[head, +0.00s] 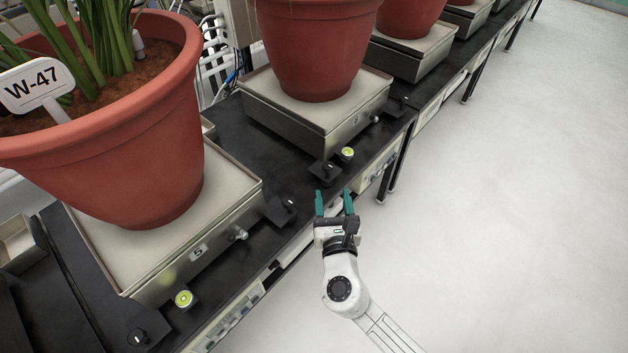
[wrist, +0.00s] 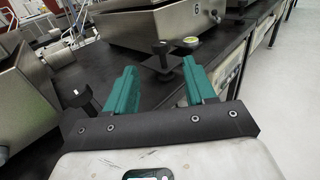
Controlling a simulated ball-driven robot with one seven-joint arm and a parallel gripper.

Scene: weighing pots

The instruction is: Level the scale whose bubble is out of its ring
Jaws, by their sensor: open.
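Scale 5 (head: 197,253) stands on the black bench at left, with a round yellow-green bubble level (head: 183,298) at its front. I cannot tell where that bubble sits. Black foot knobs stand at the front corners: scale 5's right knob (head: 288,205) and left knob (head: 136,338), scale 6's left knob (head: 325,167) and right knob (head: 404,101). My gripper (head: 335,198) is open and empty, off the bench's front edge near scale 6's left knob.
A large terracotta pot (head: 150,160) labelled W-47 (head: 37,87) stands on scale 5, another pot (head: 318,50) on scale 6. More scales with pots continue along the bench. The black bench (head: 255,140) has bare room between scales. The pale floor (head: 500,200) at right is clear.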

